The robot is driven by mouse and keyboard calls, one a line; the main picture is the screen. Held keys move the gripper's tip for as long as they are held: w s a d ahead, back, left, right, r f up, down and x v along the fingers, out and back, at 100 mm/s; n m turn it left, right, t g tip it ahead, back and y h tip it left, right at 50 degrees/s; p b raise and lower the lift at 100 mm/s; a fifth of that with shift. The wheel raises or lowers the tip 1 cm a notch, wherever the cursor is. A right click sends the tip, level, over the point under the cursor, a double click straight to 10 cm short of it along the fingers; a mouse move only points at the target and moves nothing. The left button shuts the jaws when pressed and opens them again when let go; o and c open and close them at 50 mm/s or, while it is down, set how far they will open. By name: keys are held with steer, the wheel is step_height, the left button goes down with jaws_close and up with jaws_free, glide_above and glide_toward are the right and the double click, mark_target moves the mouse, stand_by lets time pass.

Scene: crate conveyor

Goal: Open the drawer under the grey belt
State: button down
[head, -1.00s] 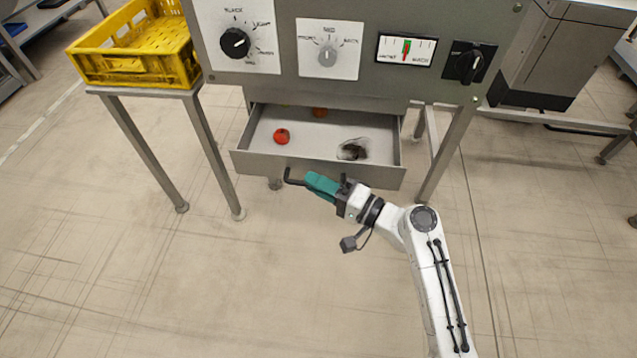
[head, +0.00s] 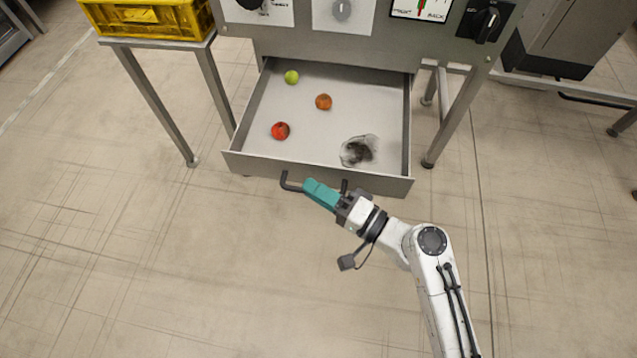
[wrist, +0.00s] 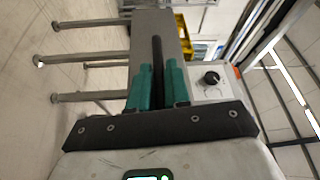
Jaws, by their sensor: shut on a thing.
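The grey drawer (head: 250,167) stands well out from under the control panel, its inside in view. Inside lie a green fruit (head: 291,77), an orange-red fruit (head: 323,101), a red fruit (head: 281,130) and a dark, translucent clump (head: 358,151) that I cannot name. The drawer's dark bar handle (head: 288,184) is on its front. My gripper (head: 318,192), with teal fingers, is shut on this handle. In the wrist view the teal fingers (wrist: 158,88) sit on both sides of the dark handle bar (wrist: 157,60). The grey belt is not clearly visible.
A control panel (head: 400,45) with knobs and a gauge is above the drawer. A yellow crate (head: 150,18) sits on a stand at the left. Metal legs (head: 452,125) flank the drawer. The floor in front is clear.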

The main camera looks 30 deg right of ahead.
steer(key=c, duration=1.2)
jaws_free()
steer(key=shift+o, duration=0.2)
steer(key=shift+s+d, duration=0.1)
steer(key=p+v, duration=0.1)
steer(key=v, duration=0.9)
steer(key=shift+s, duration=0.2)
steer(key=shift+d, duration=0.1)
